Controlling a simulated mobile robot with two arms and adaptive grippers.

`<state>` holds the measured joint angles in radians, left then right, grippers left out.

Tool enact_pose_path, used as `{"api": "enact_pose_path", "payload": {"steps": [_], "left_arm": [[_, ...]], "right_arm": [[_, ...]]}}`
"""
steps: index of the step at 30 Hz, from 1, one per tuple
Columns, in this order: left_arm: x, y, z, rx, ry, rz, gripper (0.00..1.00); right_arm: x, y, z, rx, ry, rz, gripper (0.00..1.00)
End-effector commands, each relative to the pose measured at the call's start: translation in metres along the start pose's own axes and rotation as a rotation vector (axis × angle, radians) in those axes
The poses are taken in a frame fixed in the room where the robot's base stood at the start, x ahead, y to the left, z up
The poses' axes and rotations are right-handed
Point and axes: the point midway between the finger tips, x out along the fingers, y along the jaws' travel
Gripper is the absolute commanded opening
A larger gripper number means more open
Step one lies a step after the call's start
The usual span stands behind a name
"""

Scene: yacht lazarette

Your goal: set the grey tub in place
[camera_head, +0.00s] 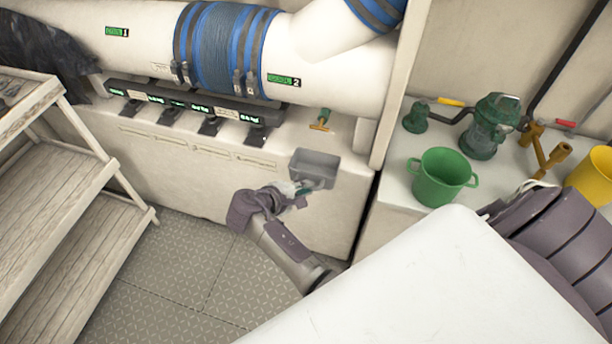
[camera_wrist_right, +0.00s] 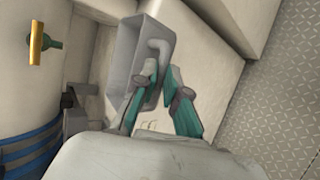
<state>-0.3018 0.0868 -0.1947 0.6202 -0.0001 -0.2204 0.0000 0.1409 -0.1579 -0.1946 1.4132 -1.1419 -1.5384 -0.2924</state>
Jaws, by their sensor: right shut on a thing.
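The grey tub (camera_head: 316,164) is a small open box in front of the white bench's face, near its right end. My right gripper (camera_head: 303,187) is at the tub's lower left side and shut on it. In the right wrist view the tub (camera_wrist_right: 126,50) is tilted, and the teal fingers (camera_wrist_right: 160,92) close on its near edge. I cannot tell whether the tub touches the bench. My left gripper is out of view.
A brass T-handle (camera_head: 320,120) sits above the tub. The white bench (camera_head: 200,165) carries a black rail (camera_head: 185,100) under a big pipe. A green bucket (camera_head: 440,178) stands on the right counter. Slatted shelves (camera_head: 60,210) stand left; the floor (camera_head: 190,260) between is clear.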

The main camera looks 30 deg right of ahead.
Motion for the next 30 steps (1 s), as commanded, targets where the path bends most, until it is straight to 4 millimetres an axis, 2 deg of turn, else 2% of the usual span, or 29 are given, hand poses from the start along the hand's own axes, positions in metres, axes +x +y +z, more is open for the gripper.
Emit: {"api": "enact_pose_path", "payload": {"steps": [8, 17, 30], "left_arm": [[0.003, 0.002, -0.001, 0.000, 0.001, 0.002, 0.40], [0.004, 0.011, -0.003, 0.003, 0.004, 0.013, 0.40], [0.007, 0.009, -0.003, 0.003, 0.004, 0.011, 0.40]], "right_arm": [[0.001, 0.003, -0.003, 0.021, 0.003, 0.052, 0.00], [0.017, 0.015, -0.008, 0.019, 0.002, 0.051, 0.00], [0.041, 0.032, -0.018, 0.019, 0.003, 0.051, 0.00]]}}
